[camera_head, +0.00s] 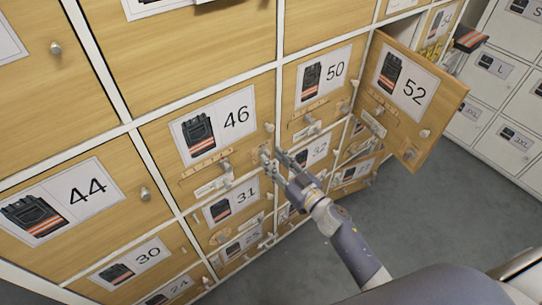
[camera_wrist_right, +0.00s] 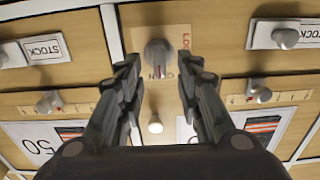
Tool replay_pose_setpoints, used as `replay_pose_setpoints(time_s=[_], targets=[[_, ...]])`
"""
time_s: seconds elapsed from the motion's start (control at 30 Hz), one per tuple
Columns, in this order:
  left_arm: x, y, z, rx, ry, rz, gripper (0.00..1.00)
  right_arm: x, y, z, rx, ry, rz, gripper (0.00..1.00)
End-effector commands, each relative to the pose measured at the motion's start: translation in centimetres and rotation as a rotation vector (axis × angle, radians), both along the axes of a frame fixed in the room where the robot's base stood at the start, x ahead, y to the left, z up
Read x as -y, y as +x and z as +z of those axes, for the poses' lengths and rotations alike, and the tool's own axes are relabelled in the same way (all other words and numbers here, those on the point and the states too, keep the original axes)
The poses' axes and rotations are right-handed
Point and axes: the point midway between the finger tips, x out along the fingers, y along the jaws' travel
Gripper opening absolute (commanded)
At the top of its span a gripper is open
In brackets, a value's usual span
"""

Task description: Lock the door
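The door numbered 46 (camera_head: 235,92) is a light wood locker door and looks closed in its frame. A wooden plate (camera_wrist_right: 175,35) near its right edge carries a grey turn knob (camera_wrist_right: 158,52) and partly hidden lettering. My right gripper (camera_head: 272,161) is in front of this plate; in the wrist view its fingers (camera_wrist_right: 158,70) are apart, one on each side of the knob. I cannot tell if they touch it. The lettering is too covered to tell the knob's setting. A small pale round knob (camera_wrist_right: 155,125) also shows between the fingers. My left gripper is not in view.
Door 52 (camera_head: 447,105) stands open at the right, sticking out into the aisle. Door 50 (camera_head: 343,52) and door 44 (camera_head: 15,175) look closed. White lockers (camera_head: 505,95) stand at the far right. The grey floor (camera_head: 420,215) is clear.

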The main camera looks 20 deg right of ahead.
Motion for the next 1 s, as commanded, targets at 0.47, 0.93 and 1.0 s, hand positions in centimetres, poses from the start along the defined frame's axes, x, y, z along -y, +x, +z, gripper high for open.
replay_pose_setpoints(time_s=[0.47, 0.93, 1.0], targets=[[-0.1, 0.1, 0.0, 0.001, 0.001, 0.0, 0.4, -0.8, 2.2, -0.1, -0.001, 0.001, -0.001, 0.33], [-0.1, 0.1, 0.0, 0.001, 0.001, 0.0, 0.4, -0.8, 2.2, 0.0, 0.001, -0.002, -0.001, 0.0], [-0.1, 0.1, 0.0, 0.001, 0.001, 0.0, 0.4, -0.8, 2.2, 0.0, 0.003, -0.009, -0.001, 0.0]])
